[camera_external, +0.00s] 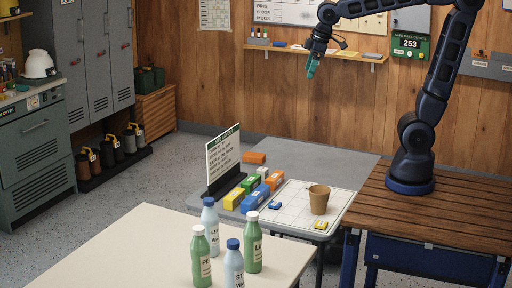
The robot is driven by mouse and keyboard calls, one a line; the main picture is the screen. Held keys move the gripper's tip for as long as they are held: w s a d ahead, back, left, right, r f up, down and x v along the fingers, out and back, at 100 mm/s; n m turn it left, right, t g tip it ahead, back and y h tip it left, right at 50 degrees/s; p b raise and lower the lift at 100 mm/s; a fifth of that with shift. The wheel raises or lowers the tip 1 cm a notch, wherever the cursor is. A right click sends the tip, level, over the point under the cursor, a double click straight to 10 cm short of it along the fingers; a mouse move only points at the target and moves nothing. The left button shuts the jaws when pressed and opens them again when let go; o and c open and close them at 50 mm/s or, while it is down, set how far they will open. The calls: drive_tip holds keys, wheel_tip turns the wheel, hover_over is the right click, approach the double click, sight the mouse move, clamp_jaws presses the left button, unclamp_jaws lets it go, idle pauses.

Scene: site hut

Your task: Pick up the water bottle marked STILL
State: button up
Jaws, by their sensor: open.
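Several bottles stand upright on the cream table (130,240) at the front. A pale blue bottle with a blue cap (233,265) is nearest the front edge of the picture; its label starts with "ST" and the rest is hard to read. Another pale blue bottle with a blue cap (210,228) stands behind it, its label unclear. Two green bottles with white caps stand at the left (201,258) and at the right (253,243). My gripper (311,68) is open and empty, pointing down, high up and far behind the bottles.
A grey table (320,155) behind holds a sign stand (224,160), colored boxes (262,180) and a white gridded board (290,220) with a brown cup (319,200). My arm's base is on a slatted wooden bench (450,220). The cream table's left side is clear.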

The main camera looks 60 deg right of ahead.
drive_tip(key=w+a+f+n+g, duration=0.1)
drive_tip(key=w+a+n, duration=0.1)
drive_tip(key=w+a, duration=0.35)
drive_tip(key=w+a+n, duration=0.1)
drive_tip(key=w+a, duration=0.1)
drive_tip(key=a, duration=0.7)
drive_tip(key=n+g, duration=0.2)
drive_tip(key=n, duration=0.8)
approach(233, 252)
drive_tip(key=shift+w+d+h, duration=0.35)
drive_tip(key=shift+d+h, duration=0.05)
drive_tip(key=shift+s+a+f, duration=0.2)
drive_tip(key=shift+a+f, duration=0.05)
drive_tip(key=shift+f, duration=0.2)
wheel_tip(233, 252, down, 5)
drive_tip(key=shift+w+d+f, duration=0.15)
drive_tip(key=shift+w+f, duration=0.05)
drive_tip(key=shift+f, duration=1.1)
drive_tip(key=shift+w+d+f, duration=0.1)
drive_tip(key=shift+w+f, duration=0.05)
drive_tip(key=shift+f, duration=1.2)
clamp_jaws()
